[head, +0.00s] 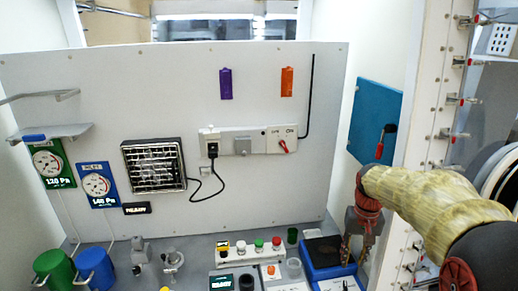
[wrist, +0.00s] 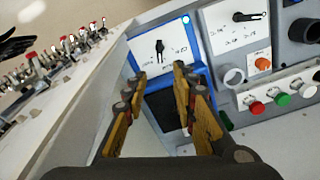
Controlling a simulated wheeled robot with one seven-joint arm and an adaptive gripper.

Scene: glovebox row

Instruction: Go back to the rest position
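My gripper (head: 358,240) is at the right of the head view, pointing down over the right end of the bench, close to the right wall. In the wrist view my gripper (wrist: 160,78) shows two yellow fingers spread apart with nothing between them. Below the fingers is a blue-framed device (wrist: 190,58) with a white panel and a dark top; it also shows in the head view (head: 308,262). The fingers look above it; whether they touch it cannot be told. My arm comes in from the right.
A button box (head: 248,251), a green cup (head: 56,268) and a blue cup (head: 95,266) stand along the bench. The back panel holds gauges, a vent (head: 153,165) and a socket strip (head: 243,143). The right wall carries a clamped window frame (head: 437,110). Space above the bench is free.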

